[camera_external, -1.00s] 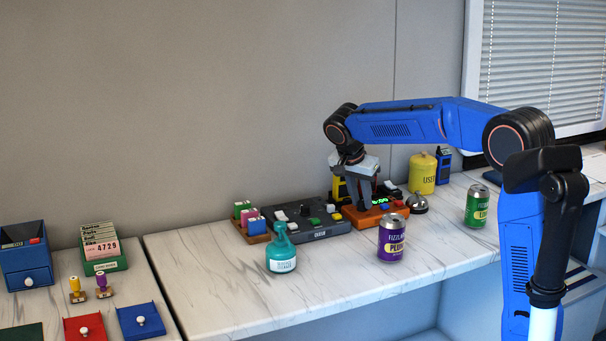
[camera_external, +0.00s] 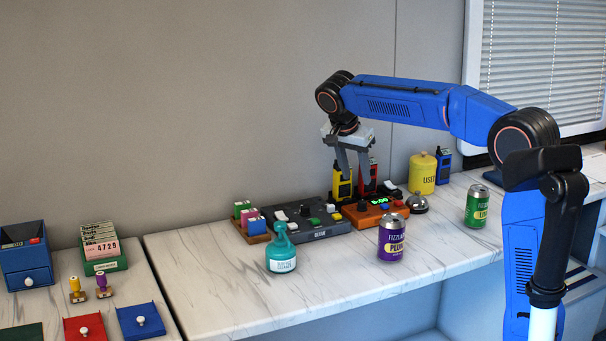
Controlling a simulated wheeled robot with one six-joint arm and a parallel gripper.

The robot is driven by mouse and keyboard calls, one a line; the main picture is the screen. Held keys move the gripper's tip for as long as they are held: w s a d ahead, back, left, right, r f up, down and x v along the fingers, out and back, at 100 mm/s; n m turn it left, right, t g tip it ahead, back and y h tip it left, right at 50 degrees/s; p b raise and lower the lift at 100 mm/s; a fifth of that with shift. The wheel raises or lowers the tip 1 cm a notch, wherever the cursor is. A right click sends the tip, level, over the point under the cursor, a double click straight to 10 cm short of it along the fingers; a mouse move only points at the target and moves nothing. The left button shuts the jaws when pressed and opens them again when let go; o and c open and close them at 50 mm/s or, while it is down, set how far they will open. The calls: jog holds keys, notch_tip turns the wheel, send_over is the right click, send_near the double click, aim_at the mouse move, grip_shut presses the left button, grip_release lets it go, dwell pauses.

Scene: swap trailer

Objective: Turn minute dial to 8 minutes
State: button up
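An orange timer box (camera_external: 376,217) stands on the marble counter. It has a lit green display (camera_external: 380,200), a dark dial (camera_external: 362,206) at its left and small knobs or buttons to the right. I cannot read the display or the dial's setting at this size. My gripper (camera_external: 356,178) points down above the box's left part, in front of a yellow device. Its two grey fingers are apart with nothing seen between them. The fingertips are above the dial and look clear of it.
A dark control panel (camera_external: 311,227) with switches adjoins the box's left side. A purple can (camera_external: 391,240) stands in front, a bell (camera_external: 418,204) to the right. Yellow (camera_external: 342,184) and red (camera_external: 368,177) handheld devices stand behind. A teal bottle (camera_external: 281,255) stands front left.

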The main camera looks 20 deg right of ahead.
jog(key=v, duration=0.7)
jog(key=shift+a+r, duration=0.15)
jog(key=shift+r, duration=0.2)
jog(key=shift+s, duration=0.1)
jog(key=s+d+f+n+y, duration=0.1)
jog(key=s+d+f+n, duration=0.1)
jog(key=s+d, duration=0.35)
jog(key=s+d+f+n, duration=0.2)
jog(key=s+f, duration=0.1)
jog(key=s, duration=0.5)
jog(key=s+d+f+n+y, duration=0.1)
jog(key=s+d+f+n, duration=0.1)
jog(key=s+d, duration=0.35)
jog(key=s+d+f+n+t+y, duration=0.1)
jog(key=s+f+n, duration=0.5)
jog(key=s+f, duration=1)
jog(key=s+t, duration=0.1)
jog(key=s, duration=0.3)
jog(key=shift+d+f+t+y, duration=0.25)
jog(key=shift+f+t+y, duration=0.05)
jog(key=shift+f+y, duration=0.1)
jog(key=shift+s+r, duration=0.1)
jog(key=shift+s, duration=0.05)
